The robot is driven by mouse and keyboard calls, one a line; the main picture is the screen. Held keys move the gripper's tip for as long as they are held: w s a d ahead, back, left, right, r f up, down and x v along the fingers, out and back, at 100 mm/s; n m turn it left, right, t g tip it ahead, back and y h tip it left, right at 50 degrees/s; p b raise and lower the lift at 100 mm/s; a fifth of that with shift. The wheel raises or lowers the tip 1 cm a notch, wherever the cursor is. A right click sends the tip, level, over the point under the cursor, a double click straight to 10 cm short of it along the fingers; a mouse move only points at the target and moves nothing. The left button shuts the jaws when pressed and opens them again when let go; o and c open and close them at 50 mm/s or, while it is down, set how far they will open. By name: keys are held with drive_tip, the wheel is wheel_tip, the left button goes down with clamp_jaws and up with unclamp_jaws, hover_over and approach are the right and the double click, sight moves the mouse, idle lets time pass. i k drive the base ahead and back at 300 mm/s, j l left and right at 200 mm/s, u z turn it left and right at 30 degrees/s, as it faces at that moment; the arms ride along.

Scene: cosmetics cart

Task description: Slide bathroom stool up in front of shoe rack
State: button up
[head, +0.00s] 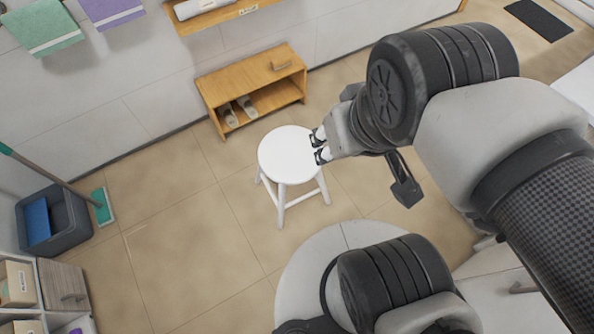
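The bathroom stool (286,153) is white with a round seat and splayed legs. It stands upright on the tiled floor near the middle of the head view. The shoe rack (226,87) is a low wooden unit against the back wall, just beyond the stool, with floor showing between them. A pair of slippers (239,111) sits inside it, and a small wooden item lies on its top. My gripper (318,146) is at the right edge of the stool seat, its two fingertips apart. Whether the fingers touch the seat cannot be told.
A grey bucket (68,219) with a blue item, and a green-headed mop (101,205), stand at the left. Shelves (62,283) fill the lower left corner. Towels and a wooden wall shelf (222,15) hang above. The floor left of the stool is clear.

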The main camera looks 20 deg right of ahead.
sight(285, 155)
drive_tip(key=i+l+u, duration=0.1)
drive_tip(key=l, duration=0.3)
drive_tip(key=i+l+u, duration=0.1)
drive_tip(key=l, duration=0.35)
drive_tip(key=i+l+u, duration=0.7)
drive_tip(key=l, duration=0.15)
drive_tip(key=i+l+u, duration=0.2)
drive_tip(key=l, duration=0.15)
drive_tip(key=l+u, duration=0.25)
drive_tip(key=l, duration=0.15)
drive_tip(key=i+l+u, duration=0.2)
drive_tip(key=l, duration=0.2)
drive_tip(key=l+u, duration=0.25)
drive_tip(key=l, duration=0.15)
drive_tip(key=i+l, duration=0.25)
drive_tip(key=u, duration=0.05)
